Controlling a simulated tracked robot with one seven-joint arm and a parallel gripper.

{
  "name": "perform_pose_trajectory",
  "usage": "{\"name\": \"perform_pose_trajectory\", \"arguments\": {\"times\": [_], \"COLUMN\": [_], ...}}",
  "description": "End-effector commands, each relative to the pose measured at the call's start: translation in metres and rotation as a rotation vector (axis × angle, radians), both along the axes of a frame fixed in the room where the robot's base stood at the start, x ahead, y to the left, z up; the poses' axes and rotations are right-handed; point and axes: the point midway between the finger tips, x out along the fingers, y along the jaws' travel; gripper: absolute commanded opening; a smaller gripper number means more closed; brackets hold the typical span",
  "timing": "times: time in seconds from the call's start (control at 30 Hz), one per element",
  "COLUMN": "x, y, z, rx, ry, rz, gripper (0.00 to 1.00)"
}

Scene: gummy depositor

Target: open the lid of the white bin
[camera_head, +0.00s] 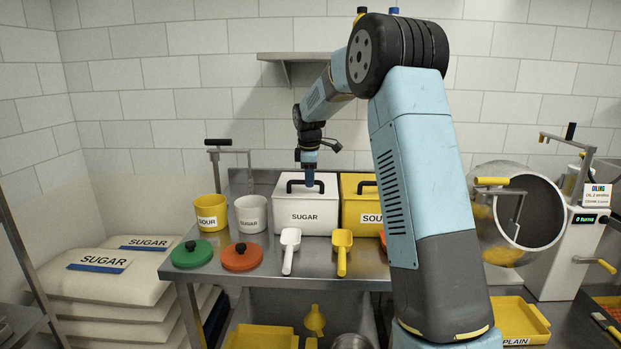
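The white bin (304,214) labelled SUGAR stands on the steel table against the back wall. Its white lid (291,198) is on, with a black arched handle (291,184) on top. My gripper (310,181) points straight down with its blue fingers at the handle, right of the handle's middle. The fingers overlap the handle in this view. I cannot tell whether they touch it or are closed around it.
A yellow SOUR bin (369,215) stands close on the right. A white cup (251,213) and yellow cup (209,212) are on the left. A white scoop (290,249), yellow scoop (342,250), green lid (192,254) and orange lid (241,257) lie in front. A wall shelf (290,57) is above.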

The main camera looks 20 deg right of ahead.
Motion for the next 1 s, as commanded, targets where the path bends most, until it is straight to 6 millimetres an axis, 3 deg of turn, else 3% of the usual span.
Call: {"name": "perform_pose_trajectory", "arguments": {"times": [0.23,0.77,1.0], "x": [0.0,0.001,0.005], "y": [0.0,-0.001,-0.003], "z": [0.0,0.002,0.017], "rx": [0.0,0.0,0.0], "ry": [0.0,-0.001,-0.004], "rz": [0.0,-0.001,-0.002], "gripper": [0.0,0.0,0.0]}}
